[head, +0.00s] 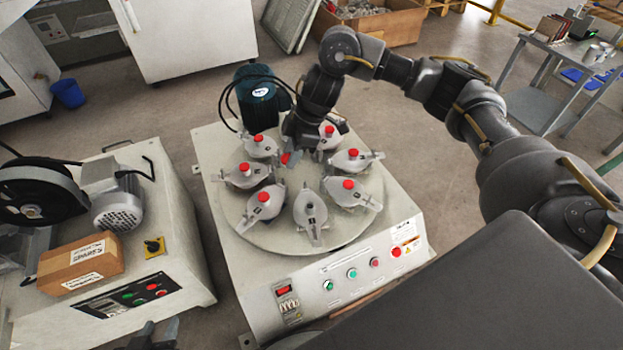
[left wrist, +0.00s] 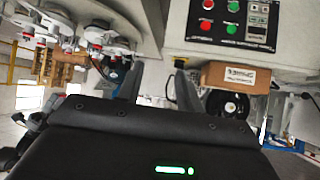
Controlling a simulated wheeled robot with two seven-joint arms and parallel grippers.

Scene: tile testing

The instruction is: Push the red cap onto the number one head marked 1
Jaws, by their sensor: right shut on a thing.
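A round turntable (head: 262,237) on a pale machine carries several grey heads, most with red caps on top. The head at the front (head: 310,208) shows a dark top with no red cap. No number can be read on any head. My right gripper (head: 289,152) is over the back of the turntable, partly hidden behind its own wrist. A red cap (head: 285,158) shows at its fingertips, and it is shut on it. My left gripper (head: 156,336) is at the bottom edge, open and empty; its two fingers stand apart in the left wrist view (left wrist: 157,82).
A green-blue motor (head: 256,92) stands behind the turntable. Buttons (head: 352,273) line the machine's front panel. At left, a second machine carries a cardboard box (head: 82,263), also in the left wrist view (left wrist: 236,77). A grey table (head: 560,60) stands at the far right.

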